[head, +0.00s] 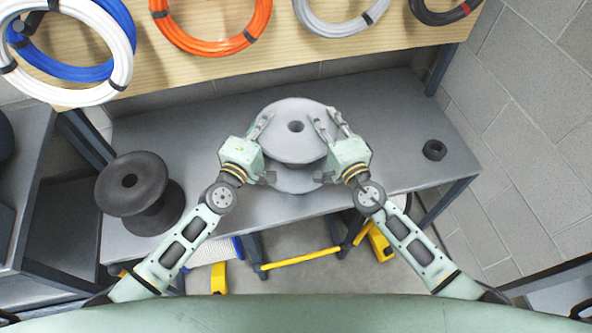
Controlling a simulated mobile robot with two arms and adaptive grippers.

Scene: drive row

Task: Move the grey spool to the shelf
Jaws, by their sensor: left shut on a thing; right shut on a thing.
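The grey spool (290,150) stands with its round flange and central hole facing up, in the middle of the view, at the front edge of a grey shelf (390,130). My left gripper (262,128) is shut on its left side and my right gripper (322,126) is shut on its right side. The lower flange shows between the two wrists. I cannot tell whether the spool rests on the shelf or is held above it.
A black spool (130,183) stands on the left of the shelf. A small dark ring (434,150) lies at the right. A wooden board (330,50) with coiled cables, including an orange coil (210,48), is behind. Yellow items (300,259) are below. Free shelf surface lies either side of the grey spool.

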